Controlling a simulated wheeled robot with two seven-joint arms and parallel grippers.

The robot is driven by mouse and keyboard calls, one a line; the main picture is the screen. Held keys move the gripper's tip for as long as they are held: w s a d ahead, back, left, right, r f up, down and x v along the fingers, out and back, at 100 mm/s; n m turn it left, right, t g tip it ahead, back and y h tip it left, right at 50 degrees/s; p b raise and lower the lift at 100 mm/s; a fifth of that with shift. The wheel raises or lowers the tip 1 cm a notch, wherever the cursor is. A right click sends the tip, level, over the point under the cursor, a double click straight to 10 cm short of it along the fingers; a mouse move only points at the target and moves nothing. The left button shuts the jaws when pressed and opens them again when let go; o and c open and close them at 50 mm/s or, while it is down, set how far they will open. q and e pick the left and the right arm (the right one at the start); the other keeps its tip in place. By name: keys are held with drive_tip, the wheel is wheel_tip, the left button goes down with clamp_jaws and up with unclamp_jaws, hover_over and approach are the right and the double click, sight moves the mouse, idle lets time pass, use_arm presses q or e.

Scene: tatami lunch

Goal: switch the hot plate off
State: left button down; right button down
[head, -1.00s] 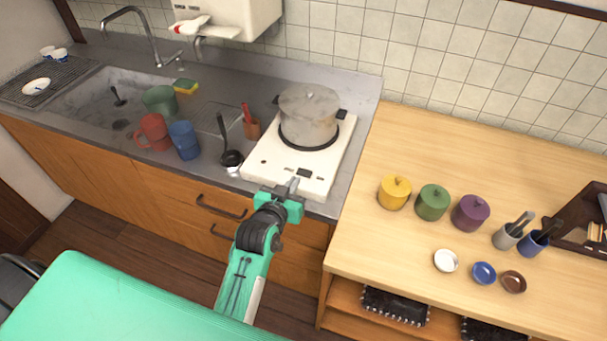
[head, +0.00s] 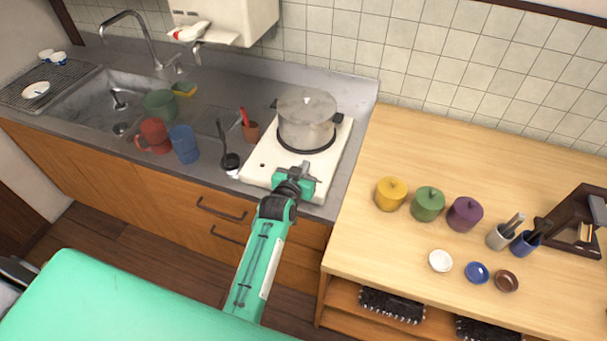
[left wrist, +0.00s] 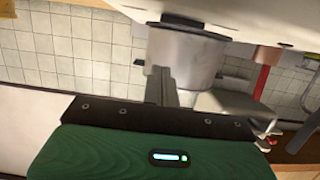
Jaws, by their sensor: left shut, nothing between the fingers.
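The white hot plate (head: 258,177) stands on the grey counter, with a lidded grey pot (head: 306,122) on its dark ring. A small dark spot shows on its front left top. My left gripper (head: 302,168) is shut and empty at the front edge of the hot plate, in front of the pot. It covers the part of the front where a dark switch showed before; contact cannot be told. In the left wrist view, which is upside down, the shut fingers (left wrist: 160,87) point toward the pot (left wrist: 185,60), with the hot plate (left wrist: 235,12) at the top. My right gripper is out of view.
A ladle (head: 229,160) and a brown holder (head: 251,132) with a red utensil stand left of the hot plate. A blue mug (head: 184,144) and red mug (head: 154,136) are farther left. The wooden table (head: 375,250) at right holds lidded jars.

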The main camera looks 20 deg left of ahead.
use_arm(q)
wheel_tip(320, 180, down, 4)
drive_tip(key=shift+s+r+p, duration=0.15)
drive_tip(key=shift+r+p, duration=0.05)
drive_tip(key=shift+p, duration=0.2)
drive_tip(key=shift+f, duration=0.2)
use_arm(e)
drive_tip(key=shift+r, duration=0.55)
